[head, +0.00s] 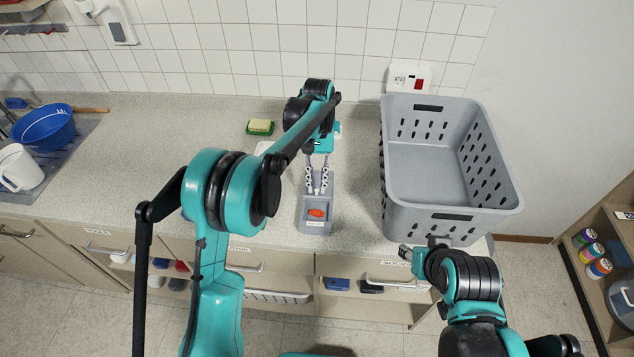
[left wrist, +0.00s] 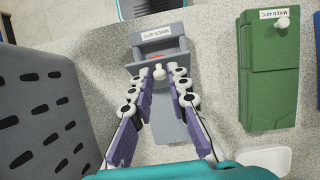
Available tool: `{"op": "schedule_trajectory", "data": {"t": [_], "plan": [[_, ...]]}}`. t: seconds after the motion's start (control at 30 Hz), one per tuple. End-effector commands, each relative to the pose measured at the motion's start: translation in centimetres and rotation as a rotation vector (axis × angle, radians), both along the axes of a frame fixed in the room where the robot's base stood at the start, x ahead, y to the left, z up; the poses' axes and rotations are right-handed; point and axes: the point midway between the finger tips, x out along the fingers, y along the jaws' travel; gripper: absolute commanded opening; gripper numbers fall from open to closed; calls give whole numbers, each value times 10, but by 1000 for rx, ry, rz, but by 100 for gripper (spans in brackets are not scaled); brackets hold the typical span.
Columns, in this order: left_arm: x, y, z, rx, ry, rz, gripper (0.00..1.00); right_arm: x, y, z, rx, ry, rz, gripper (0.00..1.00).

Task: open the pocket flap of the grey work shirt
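The grey work shirt (head: 314,223) shows as a grey, box-like shape on the counter, with a white label and an orange patch inside its pocket. In the left wrist view the shirt (left wrist: 170,127) lies under my left gripper. Its pocket flap (left wrist: 140,69) appears lifted, with orange visible behind it. My left gripper (head: 317,190) has its fingertips close on either side of a white knob (left wrist: 160,72) on the flap and seems to hold it. My right gripper (head: 411,253) hangs by the counter's front edge, below the basket; its finger gap is unclear.
A large grey basket (head: 396,215) stands right of the shirt. A green labelled piece (left wrist: 268,90) with a white knob lies on the shirt's other side. A sponge (head: 260,127) lies farther back. A blue bowl (head: 45,125) and white jug (head: 20,168) stand far left. Drawers line the front.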

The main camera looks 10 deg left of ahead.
Motion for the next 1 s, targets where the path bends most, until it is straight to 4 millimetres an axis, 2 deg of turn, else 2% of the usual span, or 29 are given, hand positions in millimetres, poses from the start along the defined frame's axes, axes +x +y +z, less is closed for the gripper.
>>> {"op": "schedule_trajectory", "data": {"t": [0.33,0.47,0.57,0.8,1.0], "plan": [[0,0,1,0,-1,0,34,0,0,0,0,0,0,40],[4,0,9,0,-1,0,34,0,0,0,0,0,0,40],[10,0,24,0,-1,0,34,0,0,0,0,0,0,40],[30,2,74,0,-1,1,34,0,0,0,0,0,0,40],[41,2,102,0,-1,1,34,0,0,0,0,0,0,40]]}}
